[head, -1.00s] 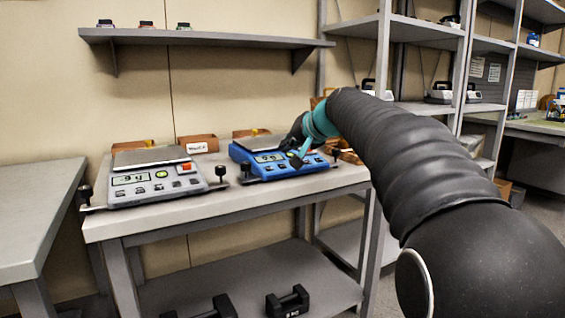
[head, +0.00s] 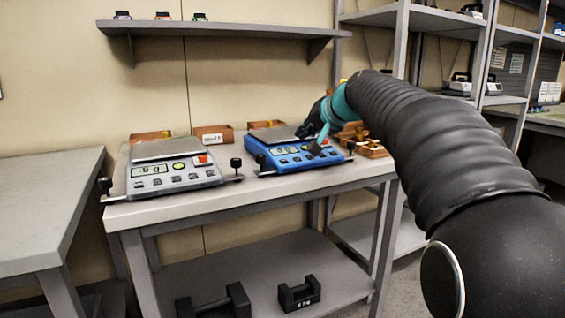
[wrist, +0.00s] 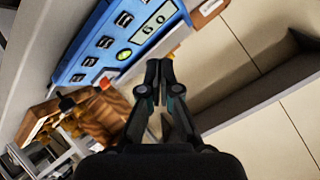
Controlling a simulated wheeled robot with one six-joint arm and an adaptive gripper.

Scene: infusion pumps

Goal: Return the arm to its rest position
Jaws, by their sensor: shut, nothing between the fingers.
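My arm reaches in from the right in the head view, its end over the right part of the table by the blue scale. My gripper (head: 308,130) is shut and empty; the wrist view shows its two fingers (wrist: 159,68) together. The blue scale (head: 293,156) stands just under and behind it, and its panel with display and buttons fills the upper left of the wrist view (wrist: 115,40). I cannot tell from these views whether the fingertips touch the scale.
A grey scale (head: 172,175) stands on the table (head: 230,203) at left. Wooden boxes (head: 213,136) stand behind the scales. A wall shelf (head: 225,30) hangs above. Black weights (head: 299,294) lie on the lower shelf. Another table (head: 40,215) stands at far left. A shelf rack (head: 400,50) stands behind my arm.

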